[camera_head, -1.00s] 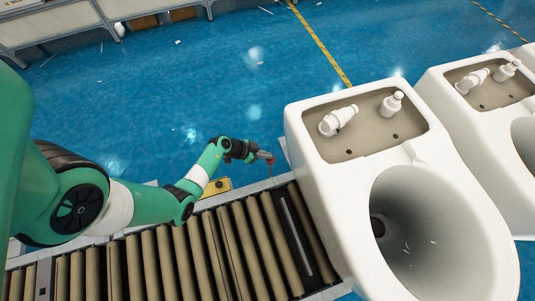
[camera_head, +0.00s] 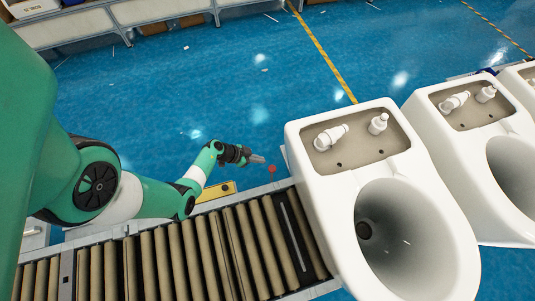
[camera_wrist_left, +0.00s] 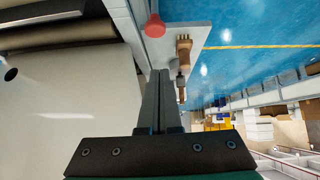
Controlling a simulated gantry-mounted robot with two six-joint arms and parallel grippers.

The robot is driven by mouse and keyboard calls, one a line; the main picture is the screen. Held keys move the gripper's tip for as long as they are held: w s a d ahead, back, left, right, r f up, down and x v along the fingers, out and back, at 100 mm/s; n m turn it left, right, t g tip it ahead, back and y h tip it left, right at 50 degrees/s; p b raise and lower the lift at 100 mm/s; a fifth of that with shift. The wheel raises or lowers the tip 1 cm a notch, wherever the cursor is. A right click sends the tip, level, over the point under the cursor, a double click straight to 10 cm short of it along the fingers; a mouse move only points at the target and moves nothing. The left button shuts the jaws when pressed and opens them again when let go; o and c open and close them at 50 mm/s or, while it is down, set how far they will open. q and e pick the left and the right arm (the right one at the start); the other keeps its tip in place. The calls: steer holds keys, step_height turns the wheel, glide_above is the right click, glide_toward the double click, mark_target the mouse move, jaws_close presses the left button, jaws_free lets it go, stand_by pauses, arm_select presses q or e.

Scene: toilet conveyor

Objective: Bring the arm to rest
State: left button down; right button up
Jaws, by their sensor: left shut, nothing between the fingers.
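My left arm comes in from the left over the roller conveyor. My left gripper (camera_head: 262,160) is shut and empty, just up and left of a red button (camera_head: 272,169) at the conveyor's far edge. In the left wrist view the closed fingers (camera_wrist_left: 161,74) point toward the same red button (camera_wrist_left: 155,26), with a visible gap between. My right gripper is not in view.
A white toilet (camera_head: 410,215) with two white fittings in its tank stands right of the gripper. Another toilet (camera_head: 450,125) is behind it. A yellow box (camera_head: 216,190) sits beside the conveyor (camera_head: 165,265).

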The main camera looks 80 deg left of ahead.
arm_select(q)
steer(key=p+v, duration=0.1)
steer(key=v, duration=0.3)
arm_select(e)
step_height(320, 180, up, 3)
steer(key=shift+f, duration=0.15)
